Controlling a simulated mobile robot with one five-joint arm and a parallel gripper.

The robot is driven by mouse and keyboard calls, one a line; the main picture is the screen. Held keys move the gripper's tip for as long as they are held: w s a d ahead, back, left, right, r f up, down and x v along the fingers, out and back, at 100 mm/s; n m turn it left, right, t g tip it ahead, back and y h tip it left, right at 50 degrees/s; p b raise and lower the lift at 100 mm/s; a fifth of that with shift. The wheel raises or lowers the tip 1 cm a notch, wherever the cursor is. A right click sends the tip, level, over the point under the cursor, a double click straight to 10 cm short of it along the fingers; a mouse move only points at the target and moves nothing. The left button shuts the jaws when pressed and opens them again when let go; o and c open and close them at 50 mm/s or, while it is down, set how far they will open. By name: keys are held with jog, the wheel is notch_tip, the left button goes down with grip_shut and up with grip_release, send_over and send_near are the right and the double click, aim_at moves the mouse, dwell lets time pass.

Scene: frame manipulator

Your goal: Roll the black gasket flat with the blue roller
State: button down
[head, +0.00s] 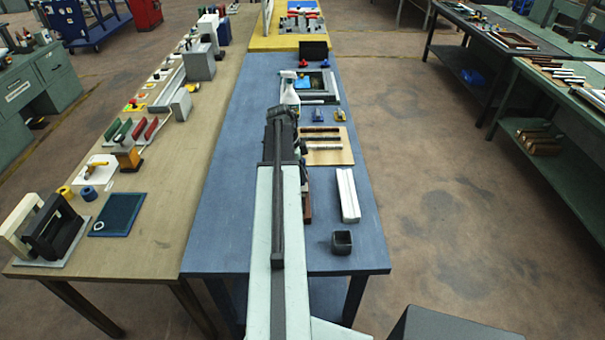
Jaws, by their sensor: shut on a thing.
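My arm runs up the middle of the head view and covers part of the blue table (215,235). My gripper's fingers are hidden behind or below the arm, so what they hold does not show. I cannot clearly pick out the blue roller. Two small tools stand right of the arm, one mostly blue (318,115) and one yellowish (340,116). Several dark strips (321,130) lie across a wooden board (340,156). I cannot tell whether one is the black gasket. A dark rectangular frame (331,84) lies farther back.
A white spray bottle (290,93) stands beside the frame. A pale metal bar (348,195) and a dark square cup (342,242) are at the right front. A reddish-brown thing (307,207) is partly hidden by my arm. The blue table's left front is clear.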

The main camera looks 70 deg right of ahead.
jog(key=shift+w+d, duration=0.25)
jog(key=shift+d, duration=0.5)
jog(key=shift+w+d, duration=0.25)
jog(key=shift+d, duration=0.45)
jog(key=shift+w+d+r, duration=0.1)
jog(key=shift+w+d, duration=0.2)
jog(key=shift+d, duration=0.45)
jog(key=shift+w+d, duration=0.3)
jog(key=shift+d, duration=0.45)
jog(key=shift+w+d, duration=0.3)
jog(key=shift+d, duration=0.45)
jog(key=shift+w+d, duration=0.25)
jog(key=shift+d, duration=0.55)
